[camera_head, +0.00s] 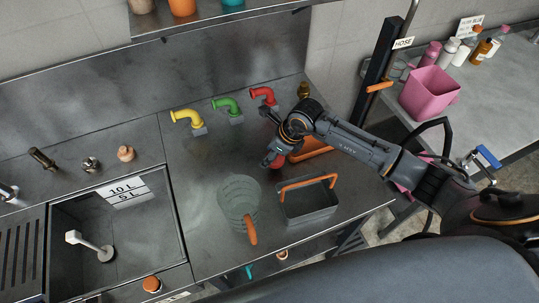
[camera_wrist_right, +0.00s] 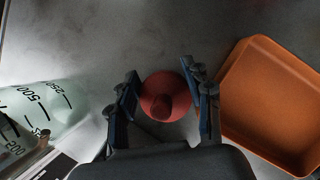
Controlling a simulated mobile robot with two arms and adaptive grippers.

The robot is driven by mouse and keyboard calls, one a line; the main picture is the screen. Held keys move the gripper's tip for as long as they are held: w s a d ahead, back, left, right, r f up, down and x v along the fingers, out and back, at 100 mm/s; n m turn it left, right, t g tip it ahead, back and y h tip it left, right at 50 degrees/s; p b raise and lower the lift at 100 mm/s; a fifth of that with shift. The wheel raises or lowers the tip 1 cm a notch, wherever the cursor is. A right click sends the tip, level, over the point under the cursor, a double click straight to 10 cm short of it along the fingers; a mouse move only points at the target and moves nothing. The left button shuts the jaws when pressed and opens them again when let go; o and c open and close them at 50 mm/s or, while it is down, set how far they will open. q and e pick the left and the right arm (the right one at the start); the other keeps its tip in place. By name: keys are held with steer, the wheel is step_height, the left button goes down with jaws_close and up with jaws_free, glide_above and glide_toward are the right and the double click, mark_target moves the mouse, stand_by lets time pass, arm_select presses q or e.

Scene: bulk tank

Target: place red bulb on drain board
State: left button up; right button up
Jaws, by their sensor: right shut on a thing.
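The red bulb (camera_wrist_right: 165,97) is between the fingers of my right gripper (camera_wrist_right: 165,105) in the wrist view. In the head view the red bulb (camera_head: 277,162) shows low at the tip of my right gripper (camera_head: 273,155), over the steel counter; I cannot tell if it touches the counter. My right gripper is shut on it. The slotted drain board (camera_head: 20,262) lies at the far left, beyond the sink, partly cut off by the picture edge. My left gripper is not in view.
The sink (camera_head: 118,225) lies between the drain board and the counter. A clear measuring jug (camera_head: 238,195), a grey caddy (camera_head: 308,203) and an orange tray (camera_head: 313,146) stand near my gripper. Yellow (camera_head: 187,117), green (camera_head: 226,105) and red (camera_head: 263,95) pipe elbows stand behind.

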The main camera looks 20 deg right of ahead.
step_height(320, 180, down, 2)
steer(key=shift+f, duration=0.2)
steer(key=o, duration=1)
steer(key=shift+o, duration=0.2)
steer(key=b+v, duration=0.3)
steer(key=v, duration=0.9)
steer(key=shift+b, duration=0.3)
steer(key=shift+a+r, duration=0.1)
steer(key=shift+r, duration=0.05)
